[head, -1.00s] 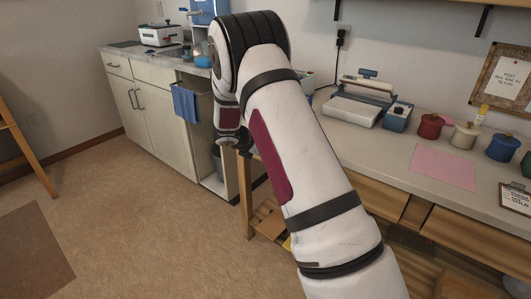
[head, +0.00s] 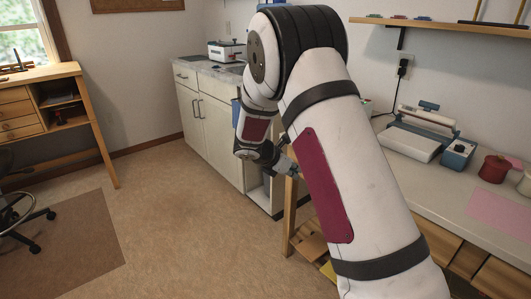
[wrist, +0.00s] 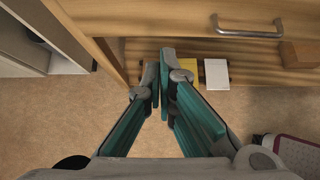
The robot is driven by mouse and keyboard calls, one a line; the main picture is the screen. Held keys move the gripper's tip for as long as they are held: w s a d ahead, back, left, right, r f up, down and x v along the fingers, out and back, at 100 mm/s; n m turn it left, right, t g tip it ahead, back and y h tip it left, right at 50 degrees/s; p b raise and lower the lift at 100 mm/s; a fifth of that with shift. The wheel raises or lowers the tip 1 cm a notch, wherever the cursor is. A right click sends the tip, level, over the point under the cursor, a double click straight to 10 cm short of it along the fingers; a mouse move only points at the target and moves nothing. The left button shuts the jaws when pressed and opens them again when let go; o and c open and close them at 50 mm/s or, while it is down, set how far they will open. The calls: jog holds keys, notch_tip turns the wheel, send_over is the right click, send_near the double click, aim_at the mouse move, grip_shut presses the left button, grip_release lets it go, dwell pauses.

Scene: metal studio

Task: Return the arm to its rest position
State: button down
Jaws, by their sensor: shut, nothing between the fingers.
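My arm, white with black bands and a dark red panel, crosses the middle of the head view, raised and bent at the elbow with its forearm hanging down. My gripper (head: 285,165) shows only in small part in the head view, beside the end of the wooden bench. In the wrist view my gripper (wrist: 161,78) points down, its teal fingers together at the tips with nothing between them. Below it are the tan floor and the bench's slatted lower shelf (wrist: 260,75).
The wooden bench (head: 457,205) with a laminator-like machine (head: 425,130) and red canister (head: 494,169) stands at right. White cabinets (head: 208,125) stand behind my arm. A drawer handle (wrist: 247,30) is close to the gripper. The floor (head: 185,210) at left is open.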

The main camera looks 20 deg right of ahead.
jog(key=s+a+r+m+g+y, duration=0.1)
jog(key=s+a+r+m+y, duration=0.1)
jog(key=s+r+m, duration=0.7)
jog(key=s+a+r+m+g+y, duration=0.1)
jog(key=s+a+r+m, duration=0.15)
jog(key=s+r, duration=0.8)
jog(key=s+a+f+m+y, duration=0.25)
jog(key=s+a+m, duration=0.3)
jog(key=s, duration=0.75)
jog(key=s+a+f+m+y, duration=0.1)
jog(key=s+a+m+y, duration=0.4)
jog(key=s, duration=0.9)
notch_tip(320, 180, up, 22)
jog(key=a+t+h+p, duration=0.1)
jog(key=t+p, duration=0.2)
jog(key=p, duration=1.6)
jog(key=shift+f+p, duration=0.15)
jog(key=shift+p, duration=0.15)
